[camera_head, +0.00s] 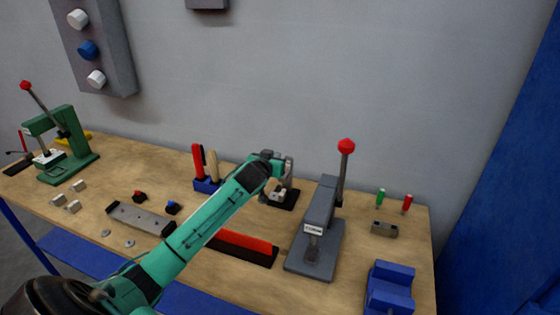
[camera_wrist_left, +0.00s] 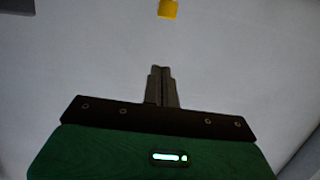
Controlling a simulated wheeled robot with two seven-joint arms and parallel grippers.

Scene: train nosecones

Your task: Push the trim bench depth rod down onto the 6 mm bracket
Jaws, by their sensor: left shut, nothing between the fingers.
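My left arm reaches in from the lower left of the head view across the bench. Its end (camera_head: 266,160) lies in front of a small grey fixture on a black base (camera_head: 290,198), at the back middle of the bench, and partly hides it. I cannot make out the depth rod or the 6 mm bracket for sure. In the left wrist view the left gripper (camera_wrist_left: 162,70) has its two grey fingers together, with nothing between them. A yellow piece (camera_wrist_left: 168,9) shows beyond the fingertips at the top edge. My right gripper is not in view.
A grey lever press (camera_head: 318,225) with a red knob stands right of the arm. A green press (camera_head: 68,145) stands far left. A blue block (camera_head: 390,287), a grey bar (camera_head: 140,217) and a red-topped strip (camera_head: 247,242) lie toward the front. A grey wall closes the back.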

